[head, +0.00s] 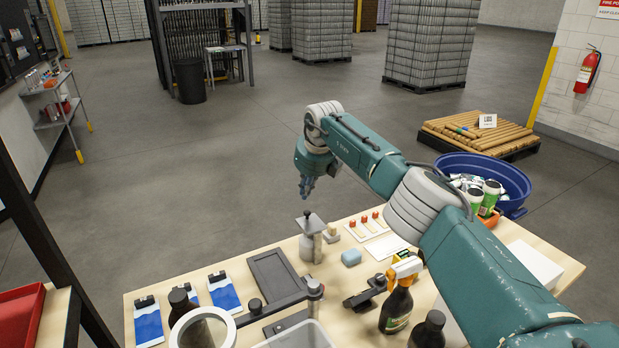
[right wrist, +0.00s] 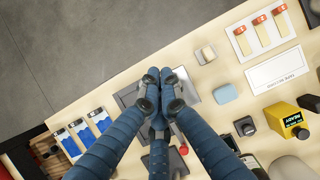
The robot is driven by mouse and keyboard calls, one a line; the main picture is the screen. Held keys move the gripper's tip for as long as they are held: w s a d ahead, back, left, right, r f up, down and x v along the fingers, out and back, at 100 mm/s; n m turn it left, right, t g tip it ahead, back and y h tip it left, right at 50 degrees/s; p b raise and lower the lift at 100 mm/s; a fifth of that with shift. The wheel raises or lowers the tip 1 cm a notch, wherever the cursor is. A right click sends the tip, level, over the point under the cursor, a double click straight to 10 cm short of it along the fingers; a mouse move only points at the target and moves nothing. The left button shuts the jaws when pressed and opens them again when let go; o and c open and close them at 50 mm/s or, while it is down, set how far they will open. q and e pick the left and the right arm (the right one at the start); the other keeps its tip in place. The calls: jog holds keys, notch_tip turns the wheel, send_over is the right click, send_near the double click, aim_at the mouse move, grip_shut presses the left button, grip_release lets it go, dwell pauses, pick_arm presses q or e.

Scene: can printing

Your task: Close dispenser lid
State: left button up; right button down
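The grey dispenser (head: 306,249) stands upright on the wooden table in the head view, with a small dark knob (head: 306,214) on top. I cannot tell whether its lid is open or shut. My right gripper (head: 307,192) hangs above it, fingers pointing down, apart from it. In the right wrist view the blue fingers of that gripper (right wrist: 160,80) are drawn together with nothing visible between them. They hide most of what lies beneath, so the dispenser does not show clearly there. My left gripper is in neither view.
A dark tray (head: 275,275) and a ring magnifier (head: 202,326) are left of and in front of the dispenser. Open floor lies behind the table.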

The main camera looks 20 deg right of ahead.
jog(key=v, duration=1)
jog(key=shift+r, duration=0.35)
jog(key=shift+s, duration=0.2)
